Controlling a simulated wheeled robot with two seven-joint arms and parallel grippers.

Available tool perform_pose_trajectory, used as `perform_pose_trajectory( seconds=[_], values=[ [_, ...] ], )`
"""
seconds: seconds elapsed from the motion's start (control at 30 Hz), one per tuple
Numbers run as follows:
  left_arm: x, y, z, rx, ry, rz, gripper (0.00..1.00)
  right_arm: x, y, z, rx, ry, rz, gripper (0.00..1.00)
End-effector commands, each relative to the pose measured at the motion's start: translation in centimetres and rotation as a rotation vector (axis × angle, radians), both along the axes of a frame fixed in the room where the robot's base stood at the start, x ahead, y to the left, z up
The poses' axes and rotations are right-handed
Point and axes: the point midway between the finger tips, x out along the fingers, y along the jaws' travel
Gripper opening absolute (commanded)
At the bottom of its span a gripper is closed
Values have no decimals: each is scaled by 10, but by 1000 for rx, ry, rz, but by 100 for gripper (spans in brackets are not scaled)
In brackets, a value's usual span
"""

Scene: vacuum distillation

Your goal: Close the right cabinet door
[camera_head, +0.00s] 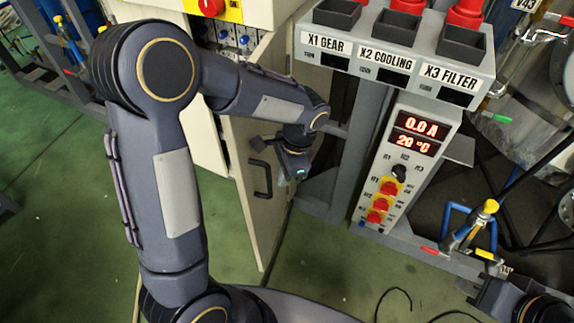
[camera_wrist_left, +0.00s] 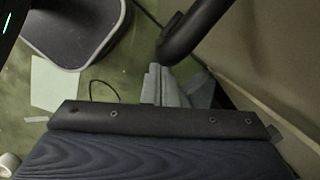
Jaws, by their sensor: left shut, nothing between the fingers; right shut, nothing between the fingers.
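The right cabinet door (camera_head: 262,225) is a beige panel that stands open, swung out from the cabinet (camera_head: 262,12). My right gripper (camera_head: 480,290) is shut at the lower right, partly cut off.
A grey frame carries the X1, X2 and X3 holders (camera_head: 395,50) and a control panel (camera_head: 405,165) with red knobs, close to the right of my left gripper. Green floor (camera_head: 60,240) is open at left.

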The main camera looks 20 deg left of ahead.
Motion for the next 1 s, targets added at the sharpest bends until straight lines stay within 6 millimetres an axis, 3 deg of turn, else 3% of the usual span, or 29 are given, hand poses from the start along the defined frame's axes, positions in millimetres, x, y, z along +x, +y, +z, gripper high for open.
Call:
perform_pose_trajectory(
  seconds=[0.1,0.3,0.77,1.0],
  values=[
    [-3,4,-18,1,3,1,0,0,0,-4,0,0,0,0],
    [-5,6,-29,0,0,1,0,0,0,-5,0,0,0,0],
    [-6,9,-29,-1,0,-9,0,0,0,-4,0,0,0,0],
    [-14,36,-28,-1,1,-95,0,0,0,0,0,0,0,0]
  ],
)
